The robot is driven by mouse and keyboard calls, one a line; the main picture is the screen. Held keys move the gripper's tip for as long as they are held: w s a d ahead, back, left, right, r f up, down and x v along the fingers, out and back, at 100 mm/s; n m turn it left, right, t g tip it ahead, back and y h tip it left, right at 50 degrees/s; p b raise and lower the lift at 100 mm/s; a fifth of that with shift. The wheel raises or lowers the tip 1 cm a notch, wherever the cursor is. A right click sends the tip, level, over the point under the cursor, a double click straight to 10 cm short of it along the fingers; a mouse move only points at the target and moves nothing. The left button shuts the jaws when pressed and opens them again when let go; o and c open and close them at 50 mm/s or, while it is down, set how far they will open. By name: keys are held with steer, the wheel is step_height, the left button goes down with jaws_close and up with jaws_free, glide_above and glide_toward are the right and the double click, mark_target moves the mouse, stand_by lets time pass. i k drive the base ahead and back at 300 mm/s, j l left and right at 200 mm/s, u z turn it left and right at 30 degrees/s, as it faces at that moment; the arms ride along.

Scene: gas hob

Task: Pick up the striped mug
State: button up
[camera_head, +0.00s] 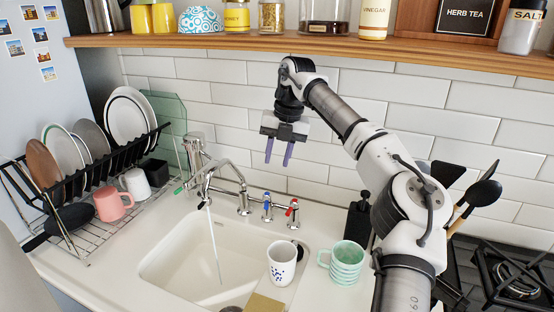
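The striped mug (347,264), mint green and white with its handle on the left, stands upright on the counter right of the sink. My gripper (278,162) hangs above the back of the sink, in front of the tiled wall, with its two purple fingers pointing down. The fingers are apart with nothing between them. In the picture the gripper is up and left of the mug, well clear of it.
A white cup with blue marks (281,263) stands left of the mug. A tap (205,175) and red and blue valves rise behind the sink (170,255). A black bottle (358,222) stands behind the mug. A dish rack (75,190) is left; a laden shelf (300,43) runs above.

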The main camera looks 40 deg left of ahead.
mark_target(347, 257)
steer(key=k, duration=1.05)
